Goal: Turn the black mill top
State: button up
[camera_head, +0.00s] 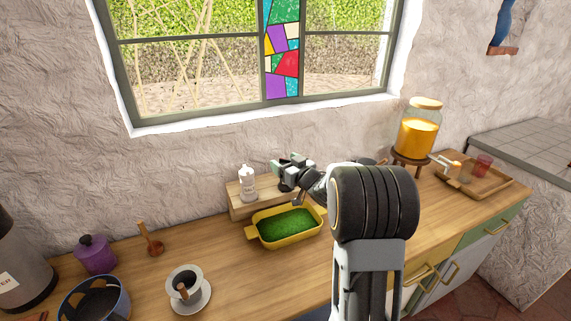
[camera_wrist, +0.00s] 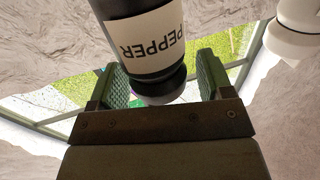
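The black mill (camera_wrist: 150,60) with a white PEPPER label appears upside down in the wrist view. Its rounded dark top (camera_wrist: 160,86) lies between the two green-padded fingers of my gripper (camera_wrist: 165,78). The fingers are apart, and some space shows between the top and the right finger; contact on the left side is unclear. In the head view my gripper (camera_head: 290,172) is above the right part of a low wooden stand (camera_head: 238,207), and I cannot make out the black mill behind it.
A white bottle-like mill (camera_head: 248,186) stands on the stand, left of my gripper. A yellow dish (camera_head: 262,242) with green contents sits in front. A drink dispenser (camera_head: 416,132) stands to the right. A white cup on a saucer (camera_head: 204,299) is at front left.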

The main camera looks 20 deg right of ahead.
jog(key=b+v, duration=0.2)
jog(key=v, duration=1.1)
jog(key=shift+s, duration=0.35)
jog(key=shift+d+r, duration=0.1)
